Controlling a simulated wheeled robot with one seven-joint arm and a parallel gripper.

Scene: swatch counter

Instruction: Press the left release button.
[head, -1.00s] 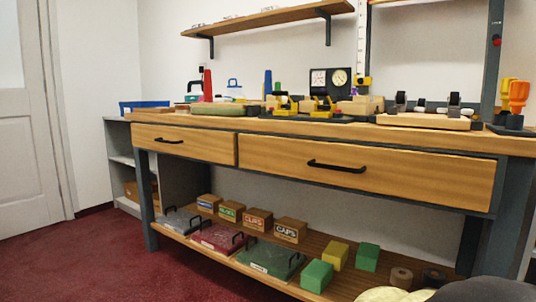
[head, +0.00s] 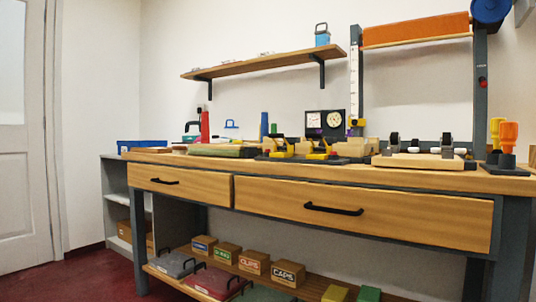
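No part that I can clearly tell as the left release button shows in the head view. A frame stands at the back right of the bench, with a white scaled left post (head: 354,75) and a dark right post (head: 481,110). A small red knob (head: 483,82) sits on the right post. Small yellow and purple parts (head: 357,123) sit low at the left post, too small to make out. An orange roll (head: 415,29) spans the frame's top. My gripper is not in view.
The wooden bench (head: 215,162) has two drawers with black handles. Yellow-and-black fixtures (head: 290,148), a pale block base (head: 420,161) and orange and yellow handled tools (head: 508,135) crowd its top. A wall shelf (head: 260,65) hangs above. Red floor (head: 75,285) lies open at left.

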